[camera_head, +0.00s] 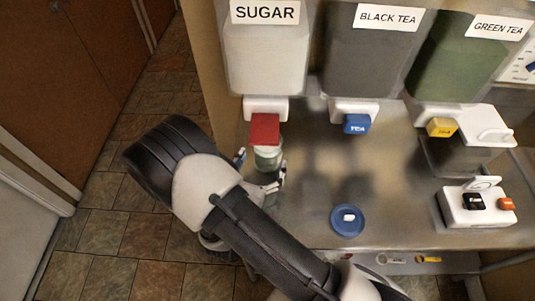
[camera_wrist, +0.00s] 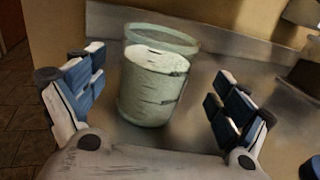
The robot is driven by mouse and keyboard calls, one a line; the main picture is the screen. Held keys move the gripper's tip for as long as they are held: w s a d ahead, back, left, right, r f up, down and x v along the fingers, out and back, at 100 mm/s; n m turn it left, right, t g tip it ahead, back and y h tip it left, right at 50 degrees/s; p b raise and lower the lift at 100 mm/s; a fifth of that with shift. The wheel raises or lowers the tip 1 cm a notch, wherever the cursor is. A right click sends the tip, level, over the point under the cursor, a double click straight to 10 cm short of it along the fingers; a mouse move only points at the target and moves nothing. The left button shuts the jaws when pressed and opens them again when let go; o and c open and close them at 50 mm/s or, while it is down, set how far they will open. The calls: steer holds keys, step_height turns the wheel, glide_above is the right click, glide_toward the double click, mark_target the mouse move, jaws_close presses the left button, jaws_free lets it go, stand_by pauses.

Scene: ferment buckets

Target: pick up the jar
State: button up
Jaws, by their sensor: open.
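The jar (camera_head: 268,158) is pale green glass and stands upright on the metal counter, below the red lever of the sugar dispenser. In the wrist view the jar (camera_wrist: 150,98) shows whitish, grainy contents and a clear rim at its far side. My gripper (camera_head: 261,170) is open, with one finger on each side of the jar. In the wrist view my gripper (camera_wrist: 152,100) has blue-padded fingers well apart, with visible gaps to the jar. The jar's lower part is partly hidden by my gripper in the head view.
The sugar (camera_head: 265,62), black tea (camera_head: 372,65) and green tea (camera_head: 458,60) dispensers stand along the back. The red lever (camera_head: 264,129) hangs close above the jar. A blue lid (camera_head: 347,221) lies on the counter. A white switch box (camera_head: 478,207) is at right.

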mark_target(267, 148)
steer(key=b+x, duration=0.1)
steer(key=x, duration=0.4)
steer(key=shift+w+a+f, duration=0.15)
steer(key=shift+w, duration=0.05)
steer(key=shift+c, duration=0.6)
steer(key=c, duration=1.7)
